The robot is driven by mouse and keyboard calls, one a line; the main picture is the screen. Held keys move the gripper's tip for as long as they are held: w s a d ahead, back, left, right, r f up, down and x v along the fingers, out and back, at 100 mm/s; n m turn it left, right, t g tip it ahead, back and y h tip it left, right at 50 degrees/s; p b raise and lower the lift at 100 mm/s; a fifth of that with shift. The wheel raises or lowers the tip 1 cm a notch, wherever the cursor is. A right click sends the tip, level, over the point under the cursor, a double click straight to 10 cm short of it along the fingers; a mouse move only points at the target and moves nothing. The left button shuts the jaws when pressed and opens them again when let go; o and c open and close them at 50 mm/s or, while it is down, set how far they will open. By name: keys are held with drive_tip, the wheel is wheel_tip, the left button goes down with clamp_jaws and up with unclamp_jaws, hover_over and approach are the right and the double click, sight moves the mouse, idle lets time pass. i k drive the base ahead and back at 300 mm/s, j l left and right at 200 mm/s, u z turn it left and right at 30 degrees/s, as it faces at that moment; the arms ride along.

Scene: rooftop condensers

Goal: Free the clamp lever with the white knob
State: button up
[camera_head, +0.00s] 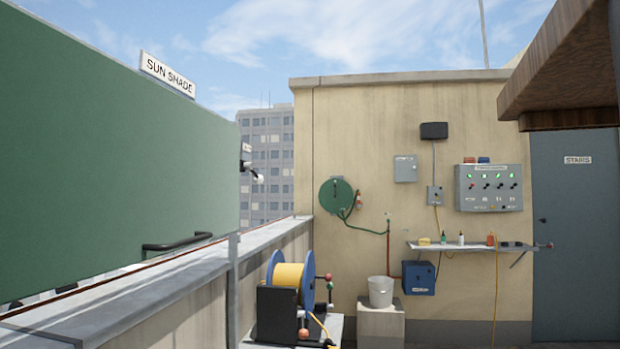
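A small clamp (247,166) sits on the right edge of a large green panel (110,160) marked SUN SHADE. Its short dark lever reaches right and down and ends in a white knob (260,179). A small white label (247,148) is just above it, too small to read. A black bar handle (178,243) is low on the panel. My gripper is not in view, and nothing touches the lever.
A parapet (190,280) runs below the panel. A blue and yellow reel (290,276) with several coloured knobs stands right of it. A bucket (381,291), shelf (470,247) and control panel (489,188) are by the back wall. A brown slab (570,65) overhangs at upper right.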

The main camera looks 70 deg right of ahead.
sight(258, 180)
drive_tip(key=z, duration=1.1)
